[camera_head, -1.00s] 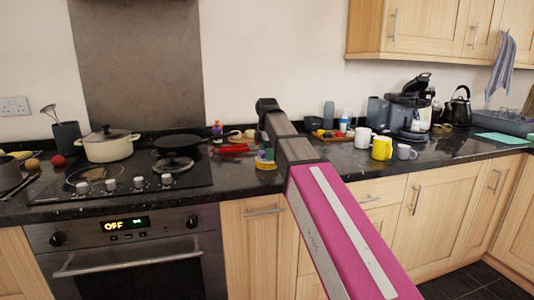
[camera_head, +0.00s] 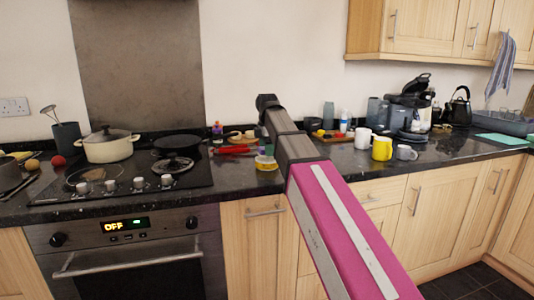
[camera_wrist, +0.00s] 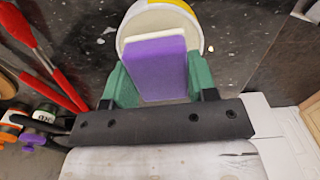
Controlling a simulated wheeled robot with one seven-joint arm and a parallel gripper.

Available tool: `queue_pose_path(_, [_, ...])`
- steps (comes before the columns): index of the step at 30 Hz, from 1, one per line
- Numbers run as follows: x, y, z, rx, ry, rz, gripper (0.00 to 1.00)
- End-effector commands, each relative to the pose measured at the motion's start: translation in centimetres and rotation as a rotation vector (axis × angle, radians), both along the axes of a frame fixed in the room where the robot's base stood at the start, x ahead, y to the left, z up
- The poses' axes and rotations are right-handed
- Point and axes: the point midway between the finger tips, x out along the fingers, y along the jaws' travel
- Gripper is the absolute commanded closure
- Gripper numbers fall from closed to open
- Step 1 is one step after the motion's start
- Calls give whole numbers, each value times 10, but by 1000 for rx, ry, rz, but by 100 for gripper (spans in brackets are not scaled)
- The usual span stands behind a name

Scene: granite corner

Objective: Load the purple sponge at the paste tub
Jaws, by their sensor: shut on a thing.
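The purple sponge (camera_wrist: 158,72) is held between the green finger pads of my gripper (camera_wrist: 157,64) in the wrist view. Its far edge shows a pale strip. The paste tub (camera_wrist: 195,9) is a round white tub with a yellow part on its rim, lying beyond and under the sponge, which overlaps its opening. I cannot tell whether the sponge touches the paste. In the head view the tub (camera_head: 266,164) stands on the counter near the front edge, with my gripper (camera_head: 264,151) just above it, partly hidden by my arm.
Red-handled tongs (camera_wrist: 45,55) lie left of the tub, with small bottles (camera_wrist: 38,125) nearby. The hob (camera_head: 130,180) with a cream pot (camera_head: 108,150) and a black pan (camera_head: 180,143) is to the left. A yellow mug (camera_head: 381,149) and other mugs stand to the right.

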Motion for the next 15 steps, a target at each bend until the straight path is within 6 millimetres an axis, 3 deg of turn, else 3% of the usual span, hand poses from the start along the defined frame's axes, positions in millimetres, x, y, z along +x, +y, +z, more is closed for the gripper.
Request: queue_pose_path(15, [1, 0, 36, 0, 0, 0, 67])
